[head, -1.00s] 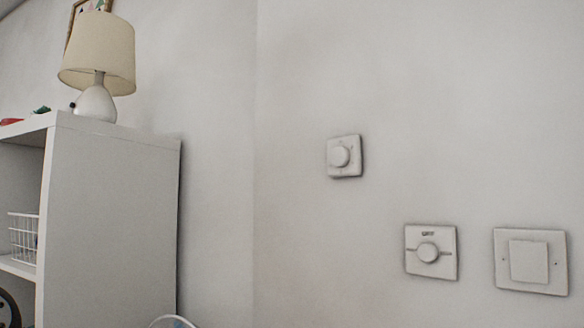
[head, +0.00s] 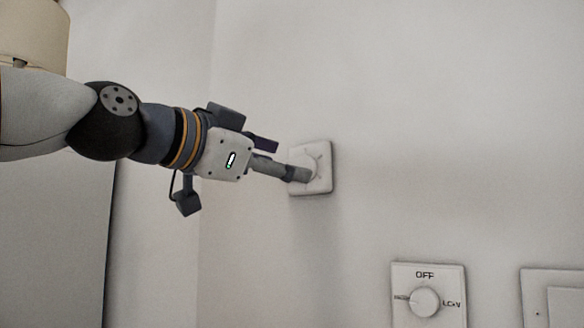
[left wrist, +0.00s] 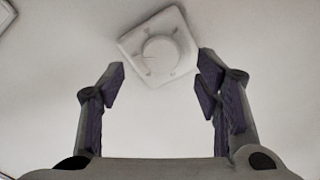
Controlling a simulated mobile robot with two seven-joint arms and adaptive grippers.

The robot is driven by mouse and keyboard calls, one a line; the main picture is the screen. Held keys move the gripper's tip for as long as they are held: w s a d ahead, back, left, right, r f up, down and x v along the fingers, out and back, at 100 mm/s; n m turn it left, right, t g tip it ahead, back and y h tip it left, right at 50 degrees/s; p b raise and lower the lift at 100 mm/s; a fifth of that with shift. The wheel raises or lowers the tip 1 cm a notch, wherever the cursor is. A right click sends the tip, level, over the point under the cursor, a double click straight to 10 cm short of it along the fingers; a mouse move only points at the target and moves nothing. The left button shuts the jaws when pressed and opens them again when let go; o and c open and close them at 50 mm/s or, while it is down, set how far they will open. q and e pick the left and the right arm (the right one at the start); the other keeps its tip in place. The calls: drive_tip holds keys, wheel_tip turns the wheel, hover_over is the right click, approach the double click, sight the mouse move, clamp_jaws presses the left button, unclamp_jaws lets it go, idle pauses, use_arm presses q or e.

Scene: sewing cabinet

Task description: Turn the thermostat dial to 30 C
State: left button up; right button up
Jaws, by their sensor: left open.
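The upper white square wall plate (head: 323,179) with a round dial (left wrist: 160,54) is on the wall near the middle of the head view. It carries small marks around the dial, too faint to read. My left gripper (head: 300,172) reaches in from the left and covers part of this plate and its dial in the head view. In the left wrist view my left gripper (left wrist: 160,88) is open and empty, with the dial ahead of and between its two fingers. I see no finger touching the dial. My right gripper is not in view.
A lower plate (head: 450,312) with a round knob (head: 424,302) and the marking OFF is at lower right. A plain switch plate (head: 535,300) is beside it. A lamp shade (head: 40,30) and a cabinet side (head: 60,240) are at left. The wall between is bare.

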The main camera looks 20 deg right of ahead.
sight(301, 166)
use_arm(q)
drive_tip(key=shift+x, duration=1.9)
drive_tip(key=shift+a, duration=0.1)
drive_tip(key=c, duration=1.2)
drive_tip(key=m, duration=2.3)
drive_tip(key=shift+r+m, duration=0.15)
drive_tip(key=shift+m, duration=0.25)
